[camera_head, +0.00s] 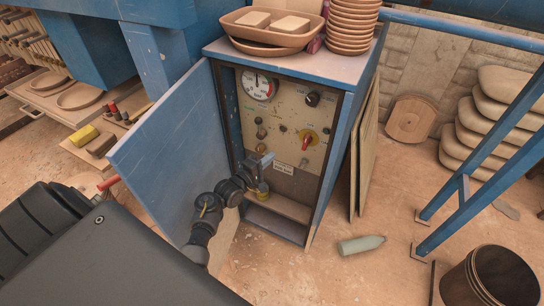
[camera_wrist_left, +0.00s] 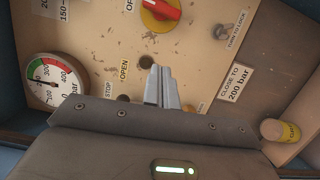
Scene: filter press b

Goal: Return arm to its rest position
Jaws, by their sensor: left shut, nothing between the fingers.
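My left arm comes in from the lower left in the head view and reaches into the open blue cabinet (camera_head: 345,140). My left gripper (camera_head: 268,160) is in front of the control panel (camera_head: 285,115). Its fingers (camera_wrist_left: 164,86) are shut and empty in the wrist view, pointing at the panel near a dark hole beside the "OPEN" label (camera_wrist_left: 123,70). I cannot tell whether the tips touch the panel. A red knob on a yellow plate (camera_head: 306,142) also shows in the wrist view (camera_wrist_left: 160,12). My right gripper is not in view.
The open cabinet door (camera_head: 165,145) stands left of my arm. A pressure gauge (camera_head: 258,86) and black knob (camera_head: 312,99) are on the panel. A bottle (camera_head: 361,245) lies on the floor near a dark bucket (camera_head: 490,280).

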